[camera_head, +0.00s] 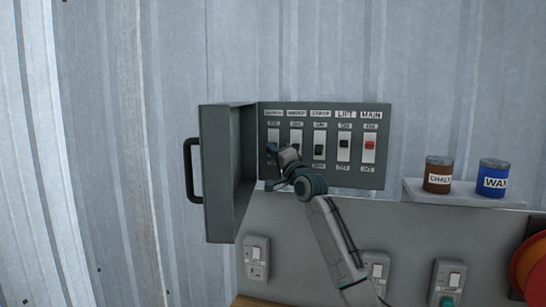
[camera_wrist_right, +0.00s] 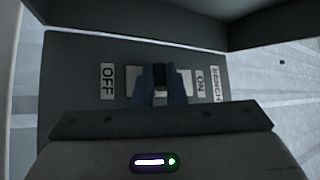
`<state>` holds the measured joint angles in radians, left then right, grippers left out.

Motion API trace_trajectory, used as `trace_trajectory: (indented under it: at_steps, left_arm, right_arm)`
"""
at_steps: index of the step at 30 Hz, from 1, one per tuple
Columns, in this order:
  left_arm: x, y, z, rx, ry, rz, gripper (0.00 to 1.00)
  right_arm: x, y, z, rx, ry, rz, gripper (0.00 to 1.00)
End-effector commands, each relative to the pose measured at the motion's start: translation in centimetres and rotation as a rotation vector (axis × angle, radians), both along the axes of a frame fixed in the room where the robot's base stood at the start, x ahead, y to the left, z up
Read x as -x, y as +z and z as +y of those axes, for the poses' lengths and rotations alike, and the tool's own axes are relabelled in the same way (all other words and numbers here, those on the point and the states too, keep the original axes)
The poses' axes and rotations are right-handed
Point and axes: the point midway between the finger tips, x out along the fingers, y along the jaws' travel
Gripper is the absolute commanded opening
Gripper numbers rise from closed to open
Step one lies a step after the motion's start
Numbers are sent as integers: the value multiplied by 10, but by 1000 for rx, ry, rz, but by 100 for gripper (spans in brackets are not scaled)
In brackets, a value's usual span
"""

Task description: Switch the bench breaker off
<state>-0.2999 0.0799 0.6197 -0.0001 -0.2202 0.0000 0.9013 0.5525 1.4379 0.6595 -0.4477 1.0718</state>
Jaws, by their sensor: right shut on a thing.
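The bench breaker is the leftmost switch in the grey breaker box; its pale plate (camera_head: 273,136) shows above my gripper in the head view. My right gripper (camera_head: 273,151) is at this switch, covering its lever and lower part there. In the right wrist view the gripper (camera_wrist_right: 160,85) has its blue fingers shut on the black lever (camera_wrist_right: 159,74), one on each side. The OFF label (camera_wrist_right: 107,82) is to the left and the ON label (camera_wrist_right: 201,83) to the right. The lever shows between the two labels; its exact setting is hard to tell. My left gripper is not in view.
The box door (camera_head: 222,175) stands open at the left, with a black handle (camera_head: 190,170). Other breakers line up to the right, ending with the red MAIN switch (camera_head: 370,145). A chalk can (camera_head: 438,178) and a wax can (camera_head: 493,180) stand on a shelf farther right.

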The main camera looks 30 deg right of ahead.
Motion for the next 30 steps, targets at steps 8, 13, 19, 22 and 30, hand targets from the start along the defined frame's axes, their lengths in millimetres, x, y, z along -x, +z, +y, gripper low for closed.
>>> trace_trajectory:
  at_steps: [8, 13, 19, 22, 30]
  left_arm:
    - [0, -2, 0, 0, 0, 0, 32]
    - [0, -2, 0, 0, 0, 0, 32]
    - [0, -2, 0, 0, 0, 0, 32]
    - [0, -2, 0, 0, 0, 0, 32]
    - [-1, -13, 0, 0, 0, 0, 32]
  right_arm:
    - [-1, -3, 0, 8, 1, -2, 0]
    - [-1, -3, 0, 7, 2, -2, 0]
    - [-1, -3, 0, 8, 1, -3, 20]
    - [-1, -2, 0, 8, 1, -4, 20]
    - [19, -13, 0, 12, -1, -5, 20]
